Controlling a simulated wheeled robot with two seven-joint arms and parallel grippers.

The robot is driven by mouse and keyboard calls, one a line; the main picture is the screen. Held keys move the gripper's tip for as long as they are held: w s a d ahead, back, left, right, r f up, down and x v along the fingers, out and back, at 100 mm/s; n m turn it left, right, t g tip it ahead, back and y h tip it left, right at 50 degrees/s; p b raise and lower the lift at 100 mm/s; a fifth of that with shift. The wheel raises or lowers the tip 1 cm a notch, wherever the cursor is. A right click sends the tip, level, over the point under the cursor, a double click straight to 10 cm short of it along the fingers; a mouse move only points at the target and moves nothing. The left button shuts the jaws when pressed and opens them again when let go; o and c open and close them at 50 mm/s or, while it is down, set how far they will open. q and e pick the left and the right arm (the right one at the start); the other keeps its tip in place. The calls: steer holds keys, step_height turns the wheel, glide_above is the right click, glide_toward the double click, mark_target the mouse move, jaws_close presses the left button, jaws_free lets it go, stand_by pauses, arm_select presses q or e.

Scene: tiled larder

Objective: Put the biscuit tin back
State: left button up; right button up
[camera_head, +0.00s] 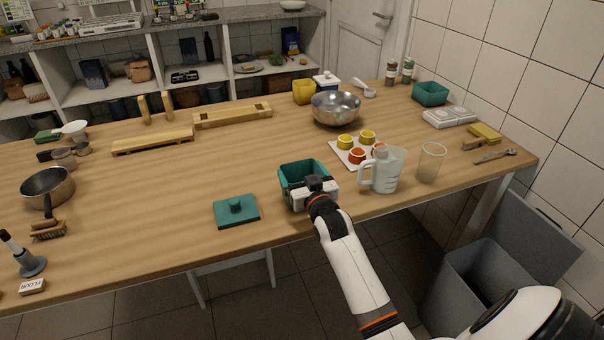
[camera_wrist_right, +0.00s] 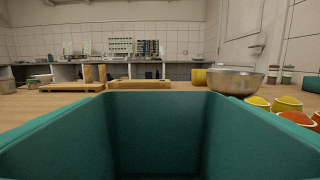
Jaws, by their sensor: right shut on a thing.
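A teal open tin (camera_head: 288,177), likely the biscuit tin, is near the front edge of the wooden table. My right gripper (camera_head: 318,186) is shut on its near right side. In the right wrist view the tin (camera_wrist_right: 165,125) fills the lower half, and its inside looks empty; the fingers do not show there. I cannot tell whether its base touches the table. A teal lid with a knob (camera_head: 237,210) lies flat on the table to the left of the tin. My left gripper is out of view.
A white board (camera_head: 343,153) with red and yellow cups and a steel bowl (camera_head: 336,107) are behind. Another teal box (camera_head: 430,92) is at the back right.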

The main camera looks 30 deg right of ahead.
steer(key=o, duration=0.7)
steer(key=shift+f, duration=0.1)
steer(key=v, duration=1.2)
